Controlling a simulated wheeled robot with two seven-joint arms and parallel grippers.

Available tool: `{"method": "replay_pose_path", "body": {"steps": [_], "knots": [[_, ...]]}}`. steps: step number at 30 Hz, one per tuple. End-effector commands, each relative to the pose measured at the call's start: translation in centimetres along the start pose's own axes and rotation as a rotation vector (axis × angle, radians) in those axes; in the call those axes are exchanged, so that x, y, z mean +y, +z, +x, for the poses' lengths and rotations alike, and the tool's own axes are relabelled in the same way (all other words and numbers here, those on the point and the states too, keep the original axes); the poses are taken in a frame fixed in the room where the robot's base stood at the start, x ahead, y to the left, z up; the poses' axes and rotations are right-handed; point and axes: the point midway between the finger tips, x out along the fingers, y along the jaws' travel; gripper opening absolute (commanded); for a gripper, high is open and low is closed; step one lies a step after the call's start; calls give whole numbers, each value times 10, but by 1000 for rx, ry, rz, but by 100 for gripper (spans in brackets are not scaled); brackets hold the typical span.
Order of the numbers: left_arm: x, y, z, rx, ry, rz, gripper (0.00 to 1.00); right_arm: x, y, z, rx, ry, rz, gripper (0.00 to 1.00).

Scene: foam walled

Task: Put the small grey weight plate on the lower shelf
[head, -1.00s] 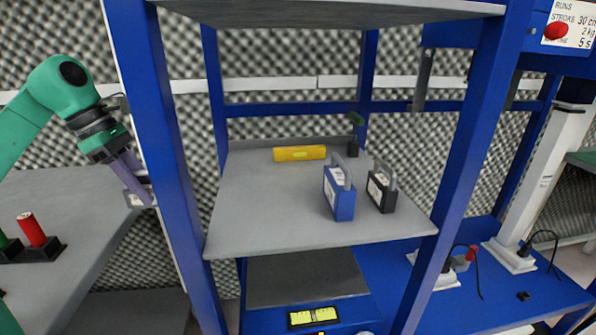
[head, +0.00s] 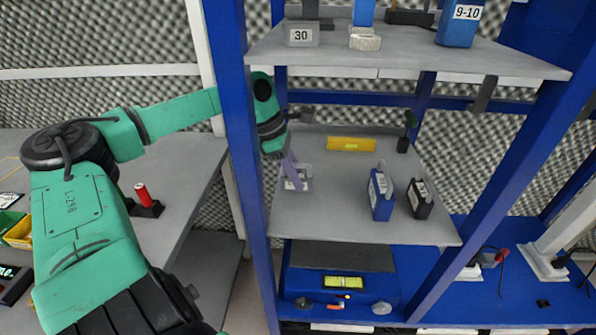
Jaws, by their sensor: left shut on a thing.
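The small grey weight plate (head: 306,183) has a pale label and is at the left end of the lower shelf (head: 325,222). My left gripper (head: 294,181), with purple fingers, is shut on it and reaches in past the blue left post. The plate appears at or very near the shelf surface; I cannot tell whether it rests on it. The fingers hide part of the plate. My right gripper is not in view.
On the lower shelf stand a blue block (head: 381,196), a black block (head: 420,201) and a yellow bar (head: 351,144). The shelf front is clear. The upper shelf (head: 400,57) holds a grey "30" weight (head: 301,34). A blue post (head: 240,150) stands close to my arm.

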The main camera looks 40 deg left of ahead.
Motion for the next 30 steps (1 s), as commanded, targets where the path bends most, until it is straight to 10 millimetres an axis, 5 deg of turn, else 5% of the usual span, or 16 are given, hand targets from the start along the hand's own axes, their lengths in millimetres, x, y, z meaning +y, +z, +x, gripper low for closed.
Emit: {"method": "replay_pose_path", "body": {"steps": [9, 16, 17, 18, 30], "knots": [[0, -10, 33, -4, -2, 0, 0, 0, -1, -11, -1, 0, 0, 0], [0, -11, 36, -3, 0, 1, 0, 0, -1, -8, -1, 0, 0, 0], [0, -11, 36, -1, -1, 1, 39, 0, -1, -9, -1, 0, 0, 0], [0, -11, 36, -1, -1, 1, 54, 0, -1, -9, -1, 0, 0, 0], [0, -11, 33, -2, 1, 1, 57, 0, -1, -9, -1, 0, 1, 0]]}}
